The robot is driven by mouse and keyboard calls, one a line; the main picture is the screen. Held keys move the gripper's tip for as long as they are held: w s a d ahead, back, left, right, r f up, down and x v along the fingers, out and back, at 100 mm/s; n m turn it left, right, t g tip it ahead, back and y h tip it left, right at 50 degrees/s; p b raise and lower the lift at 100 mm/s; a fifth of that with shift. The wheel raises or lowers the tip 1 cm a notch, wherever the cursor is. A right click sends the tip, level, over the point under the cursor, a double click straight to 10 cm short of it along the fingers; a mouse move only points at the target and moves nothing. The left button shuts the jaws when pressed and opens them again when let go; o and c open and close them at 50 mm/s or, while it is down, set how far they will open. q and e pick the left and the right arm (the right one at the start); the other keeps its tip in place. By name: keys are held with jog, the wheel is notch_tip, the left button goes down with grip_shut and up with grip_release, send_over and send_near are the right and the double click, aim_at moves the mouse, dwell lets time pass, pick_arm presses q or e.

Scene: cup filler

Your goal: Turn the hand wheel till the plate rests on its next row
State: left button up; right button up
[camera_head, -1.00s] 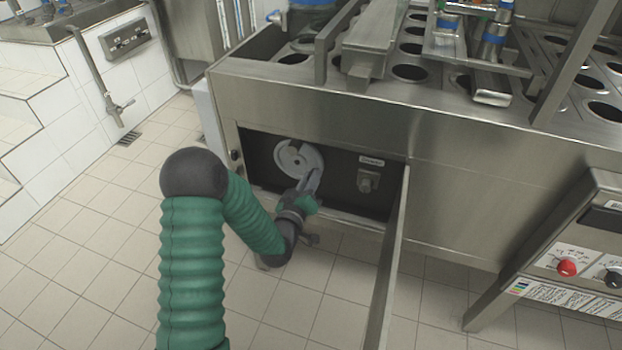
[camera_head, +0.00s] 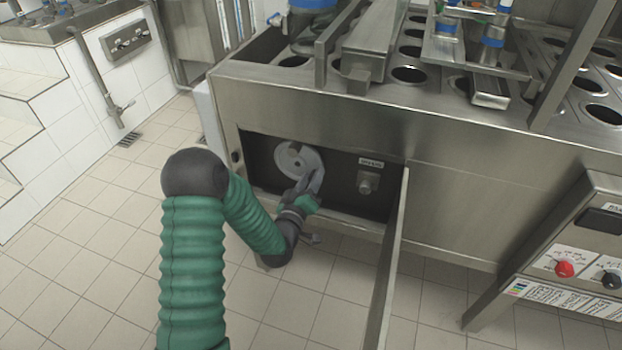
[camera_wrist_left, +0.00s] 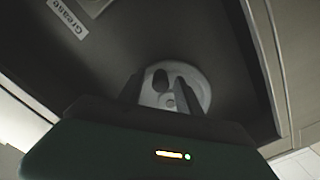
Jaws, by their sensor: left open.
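The hand wheel (camera_head: 298,160) is a grey disc with dark cut-outs, set in the dark open recess low on the steel machine's front. My left gripper (camera_head: 314,178) reaches up to its lower right edge, with its jaws open. In the left wrist view the wheel (camera_wrist_left: 198,90) shows behind and between the two dark fingers (camera_wrist_left: 157,88). I cannot tell whether a finger touches it. The plate (camera_head: 434,72) with rows of round holes lies on the machine top, partly hidden by beams and nozzle brackets. My right gripper is out of view.
A grease fitting (camera_head: 368,182) with a label sits right of the wheel; its label (camera_wrist_left: 68,18) reads "Grease". An open door (camera_head: 390,262) juts out right of the recess. A control panel (camera_head: 585,265) with knobs stands at far right. Tiled floor lies below left.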

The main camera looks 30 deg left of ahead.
pick_arm(q)
jog(key=shift+s, duration=0.1)
jog(key=p+v, duration=0.8)
jog(key=v, duration=0.8)
jog(key=shift+s, duration=0.35)
jog(key=shift+f, duration=0.15)
